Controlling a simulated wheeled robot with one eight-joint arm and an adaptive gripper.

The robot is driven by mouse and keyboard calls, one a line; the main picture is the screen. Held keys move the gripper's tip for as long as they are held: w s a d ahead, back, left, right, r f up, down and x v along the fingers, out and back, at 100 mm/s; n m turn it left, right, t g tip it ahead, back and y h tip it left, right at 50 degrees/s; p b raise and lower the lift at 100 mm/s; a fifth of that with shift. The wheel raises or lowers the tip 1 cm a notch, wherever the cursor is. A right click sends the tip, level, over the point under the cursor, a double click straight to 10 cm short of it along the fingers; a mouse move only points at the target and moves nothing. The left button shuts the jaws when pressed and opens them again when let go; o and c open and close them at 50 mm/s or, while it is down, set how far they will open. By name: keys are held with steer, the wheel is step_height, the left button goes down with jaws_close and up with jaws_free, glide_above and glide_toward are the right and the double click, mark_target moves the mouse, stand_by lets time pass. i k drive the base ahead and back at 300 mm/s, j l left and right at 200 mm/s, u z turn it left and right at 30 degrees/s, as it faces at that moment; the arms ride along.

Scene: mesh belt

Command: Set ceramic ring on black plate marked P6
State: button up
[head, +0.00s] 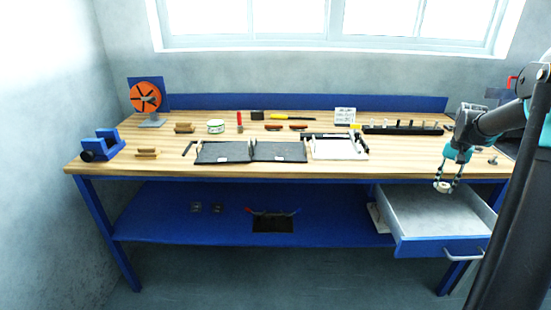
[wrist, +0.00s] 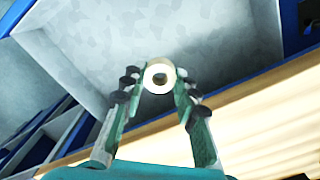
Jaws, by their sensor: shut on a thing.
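My gripper (head: 446,184) is shut on the ceramic ring (wrist: 158,64), a pale cream ring with a round hole, held between the fingertips. In the head view the gripper points down over the open drawer at the right, below the tabletop level, and the ring is very small there. Two dark plates lie side by side on the bench, a left one (head: 222,153) and a right one (head: 279,151). Each bears a small white label near its front edge. The labels are too small to read, so I cannot tell which is P6.
The open drawer (head: 403,224) juts out below the bench's front edge. On the wooden tabletop (head: 340,174) stand a white tray-like thing (head: 326,149), a dark rack with pegs (head: 402,130), an orange disc (head: 146,97) and a blue block (head: 102,146). The tabletop's front strip is clear.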

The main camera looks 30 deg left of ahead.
mark_target(225, 150)
steer(key=k+j+u, duration=0.1)
steer(key=u, duration=0.35)
steer(key=k+j+u, duration=0.2)
steer(key=u, duration=0.2)
